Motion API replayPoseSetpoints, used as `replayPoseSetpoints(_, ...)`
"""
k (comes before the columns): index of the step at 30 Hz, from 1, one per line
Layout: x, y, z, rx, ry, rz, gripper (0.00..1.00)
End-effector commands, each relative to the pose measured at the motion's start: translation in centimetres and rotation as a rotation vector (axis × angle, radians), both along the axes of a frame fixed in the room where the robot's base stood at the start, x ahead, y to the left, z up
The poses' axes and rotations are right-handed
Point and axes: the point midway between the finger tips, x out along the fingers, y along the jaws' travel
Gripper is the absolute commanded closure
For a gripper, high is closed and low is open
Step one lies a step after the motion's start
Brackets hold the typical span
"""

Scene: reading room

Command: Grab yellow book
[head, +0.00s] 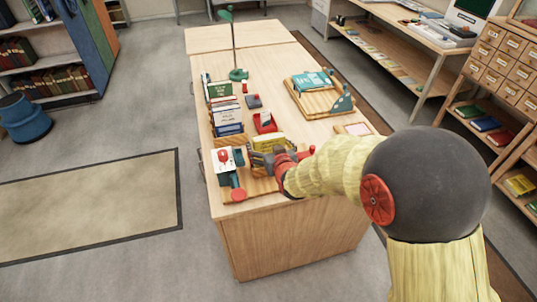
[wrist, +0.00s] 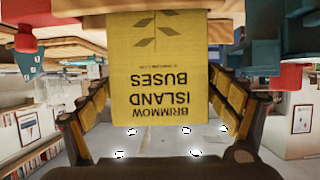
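The yellow book (head: 268,143) stands at the near end of the wooden desk, in front of my gripper (head: 264,160). The fingertips are very close to the edges; I see no clear grip. In the head view my gripper partly hides the book's lower part.
A wooden board (head: 240,192) with red and teal items lies left of the book. Upright books in a holder (head: 228,118), a red tray (head: 265,122) and a teal lamp (head: 238,74) stand behind. A tray with teal books (head: 312,82) lies further back right.

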Motion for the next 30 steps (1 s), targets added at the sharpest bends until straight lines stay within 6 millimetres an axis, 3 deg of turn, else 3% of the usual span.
replayPoseSetpoints(21, -0.02, -0.01, -0.03, 0.000, 0.001, 0.000, 0.55)
replayPoseSetpoints(30, 0.06, 0.02, 0.75, 0.001, -0.004, 0.000, 0.55)
